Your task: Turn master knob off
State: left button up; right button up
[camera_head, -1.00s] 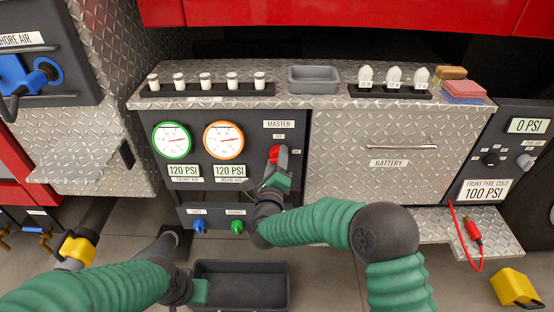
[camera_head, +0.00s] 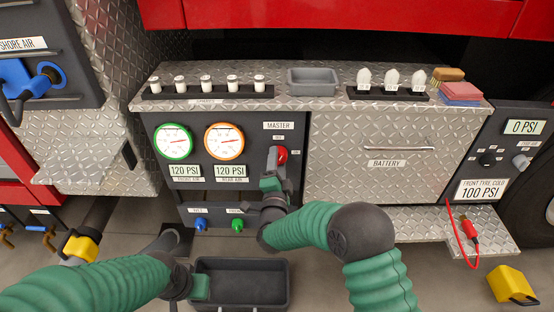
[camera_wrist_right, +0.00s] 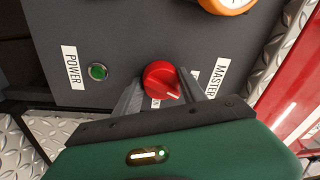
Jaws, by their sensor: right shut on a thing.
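The red master knob (camera_head: 282,154) is on the dark gauge panel (camera_head: 291,195), under the MASTER label (camera_head: 278,126). My right gripper (camera_head: 279,160) reaches it from below and is shut on it. In the right wrist view the knob (camera_wrist_right: 160,76) sits between the two dark fingers of the right gripper (camera_wrist_right: 162,84), with a pale mark on its face. The finger and my gripper's body partly hide the small labels around the knob. My left gripper (camera_head: 198,288) hangs low at the left, by the dark bin; its fingers cannot be made out.
Two round gauges (camera_head: 224,141) are left of the knob. A dark bin (camera_head: 260,303) stands below. The battery drawer (camera_head: 350,185) is to the right.

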jog(key=n, duration=0.1)
jog(key=n+p, duration=0.1)
jog(key=n, duration=0.1)
jog(key=n+y, duration=0.1)
jog(key=n, duration=0.1)
jog(key=shift+s+f, duration=0.15)
jog(key=shift+f, duration=0.25)
jog(key=shift+n, duration=0.3)
jog(key=o, duration=1.2)
jog(key=shift+o, duration=0.8)
jog(key=shift+r, duration=0.15)
jog(key=s+f+p, duration=0.2)
jog(key=s+p, duration=0.2)
jog(key=s, duration=1.2)
jog(key=shift+s, duration=0.3)
